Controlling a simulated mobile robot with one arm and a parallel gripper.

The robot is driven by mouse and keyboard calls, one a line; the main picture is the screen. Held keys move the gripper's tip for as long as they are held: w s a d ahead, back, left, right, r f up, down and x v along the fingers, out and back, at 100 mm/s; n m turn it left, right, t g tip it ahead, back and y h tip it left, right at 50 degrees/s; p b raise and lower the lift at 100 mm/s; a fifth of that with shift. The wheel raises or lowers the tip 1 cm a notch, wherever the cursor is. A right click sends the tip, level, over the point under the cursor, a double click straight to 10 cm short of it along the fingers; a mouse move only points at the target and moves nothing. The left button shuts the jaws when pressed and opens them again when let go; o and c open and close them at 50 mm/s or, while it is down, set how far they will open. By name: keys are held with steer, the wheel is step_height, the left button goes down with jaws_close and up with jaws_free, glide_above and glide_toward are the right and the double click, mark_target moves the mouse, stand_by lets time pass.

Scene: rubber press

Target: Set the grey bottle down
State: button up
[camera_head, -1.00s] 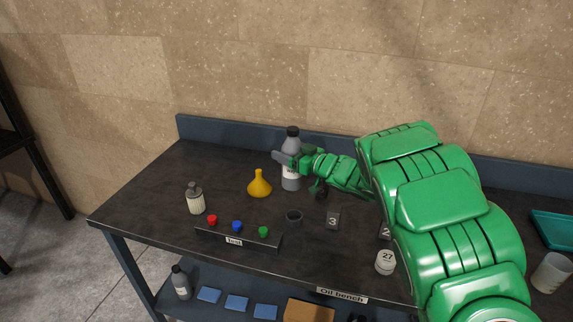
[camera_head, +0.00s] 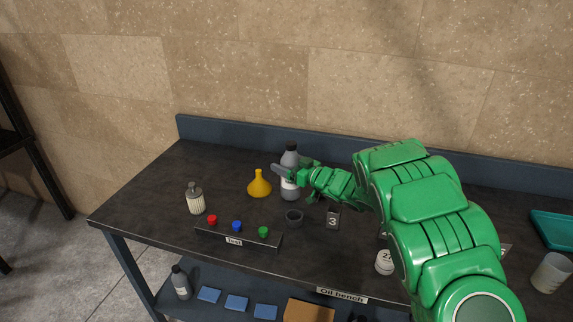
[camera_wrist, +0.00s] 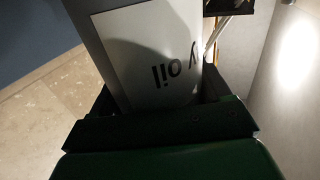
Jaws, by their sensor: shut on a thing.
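The grey bottle (camera_head: 290,160) with a dark cap and a pale label stands upright at the back of the bench, right of the yellow funnel. My gripper (camera_head: 285,172) comes from the right and is shut on it. In the wrist view the bottle (camera_wrist: 97,45) fills the upper middle, its label reading "oil" upside down, with the gripper (camera_wrist: 160,108) closed about it. The bottle's base appears at or very near the bench top (camera_head: 150,215); I cannot tell whether it touches.
A yellow funnel (camera_head: 259,184) stands close on the left. A small bottle (camera_head: 195,199) and a button box (camera_head: 215,240) are at left. The back ledge (camera_head: 230,134) is behind.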

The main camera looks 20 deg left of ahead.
steer(key=shift+f, duration=0.1)
steer(key=o, duration=1.5)
steer(key=v, duration=0.5)
step_height(320, 180, up, 7)
steer(key=shift+r, duration=0.1)
